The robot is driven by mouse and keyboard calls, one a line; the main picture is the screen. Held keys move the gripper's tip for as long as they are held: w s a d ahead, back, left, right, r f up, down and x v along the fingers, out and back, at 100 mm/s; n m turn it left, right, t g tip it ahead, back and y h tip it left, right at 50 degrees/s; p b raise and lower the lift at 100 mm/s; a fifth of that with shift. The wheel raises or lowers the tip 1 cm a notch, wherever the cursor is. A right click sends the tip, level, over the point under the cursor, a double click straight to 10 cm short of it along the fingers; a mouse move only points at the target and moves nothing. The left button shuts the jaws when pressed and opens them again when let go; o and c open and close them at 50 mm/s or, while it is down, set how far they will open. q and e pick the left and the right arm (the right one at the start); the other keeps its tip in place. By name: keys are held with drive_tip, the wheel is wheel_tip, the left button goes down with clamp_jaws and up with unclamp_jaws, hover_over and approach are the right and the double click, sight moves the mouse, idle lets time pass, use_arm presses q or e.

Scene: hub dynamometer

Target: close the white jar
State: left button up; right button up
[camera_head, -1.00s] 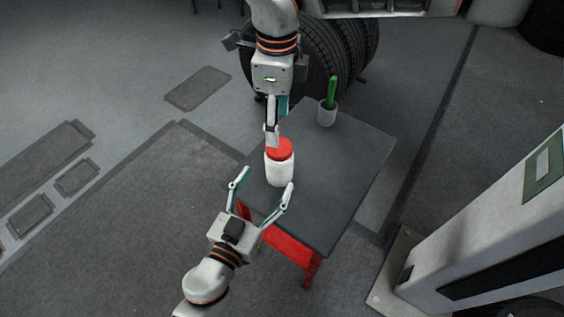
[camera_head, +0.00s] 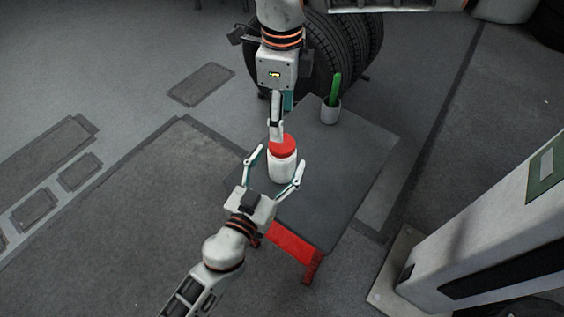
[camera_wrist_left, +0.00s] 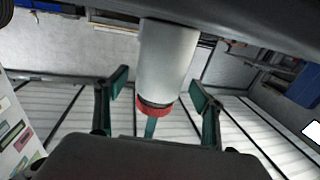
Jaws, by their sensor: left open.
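The white jar (camera_head: 282,168) stands upright on the dark table, its red lid (camera_head: 283,145) on top. In the left wrist view the jar (camera_wrist_left: 167,60) appears upside down, with a dark band between its white body and the red lid (camera_wrist_left: 155,108). My left gripper (camera_head: 281,157) is open, its fingers on either side of the jar at the near side; its pads (camera_wrist_left: 158,90) show apart in the wrist view. My right gripper (camera_head: 276,138) comes from above, its fingertips at the lid. It is seen edge-on, so its opening and grip are hidden.
The small dark table (camera_head: 345,165) has red legs. A pale cup (camera_head: 331,114) with a green item (camera_head: 335,88) stands at its back. Tyres (camera_head: 345,45) are behind. A large white machine (camera_head: 490,235) stands at the right. The table's right part is clear.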

use_arm(q)
drive_tip(key=shift+x, duration=1)
drive_tip(key=shift+c, duration=0.3)
clamp_jaws()
use_arm(e)
drive_tip(key=n, duration=0.5)
drive_tip(key=shift+n, duration=0.3)
drive_tip(key=n, duration=1.1)
drive_tip(key=shift+n, duration=0.3)
drive_tip(key=n, duration=0.5)
drive_tip(key=shift+f, duration=4)
